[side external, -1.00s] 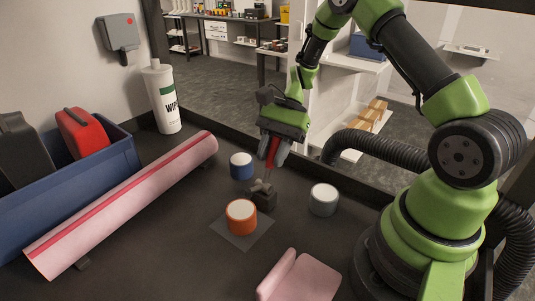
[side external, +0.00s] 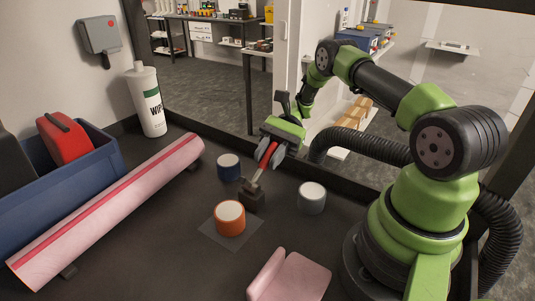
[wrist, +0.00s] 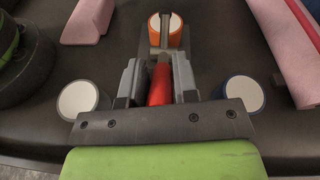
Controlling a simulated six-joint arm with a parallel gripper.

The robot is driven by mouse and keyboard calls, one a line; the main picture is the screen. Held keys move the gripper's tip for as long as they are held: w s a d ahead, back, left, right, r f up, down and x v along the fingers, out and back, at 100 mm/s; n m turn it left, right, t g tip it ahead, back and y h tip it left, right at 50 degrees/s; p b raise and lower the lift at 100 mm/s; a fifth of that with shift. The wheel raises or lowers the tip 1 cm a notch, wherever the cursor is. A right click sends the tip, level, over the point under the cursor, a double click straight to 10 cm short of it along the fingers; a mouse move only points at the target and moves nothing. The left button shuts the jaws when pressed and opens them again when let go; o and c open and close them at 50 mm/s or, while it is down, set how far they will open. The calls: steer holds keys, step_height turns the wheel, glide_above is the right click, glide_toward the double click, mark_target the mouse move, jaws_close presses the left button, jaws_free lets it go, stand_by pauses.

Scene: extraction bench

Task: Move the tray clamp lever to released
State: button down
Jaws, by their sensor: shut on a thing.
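The clamp lever has a red handle (side external: 266,153) on a metal arm that rises from a dark clamp block (side external: 251,202). It tilts up and to the right, away from the orange canister, in the side view. My gripper (side external: 263,160) is shut on the red handle. In the wrist view the handle (wrist: 160,84) lies between the two grey jaws (wrist: 157,82), which hide part of the lever. An orange canister with a white top (side external: 230,217) stands beside the block on a flat grey square plate (side external: 212,236).
A blue canister (side external: 229,167) and a grey canister (side external: 312,198) flank the clamp. A pink roll (side external: 110,210) and a blue bin (side external: 95,182) lie to the left. A pink bracket (side external: 290,278) is in front. A black hose (side external: 355,143) runs behind.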

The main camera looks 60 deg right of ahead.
stand_by(0.3)
steer(key=c, duration=0.9)
jaws_free()
steer(key=shift+v, duration=3.8)
steer(key=shift+f, duration=0.1)
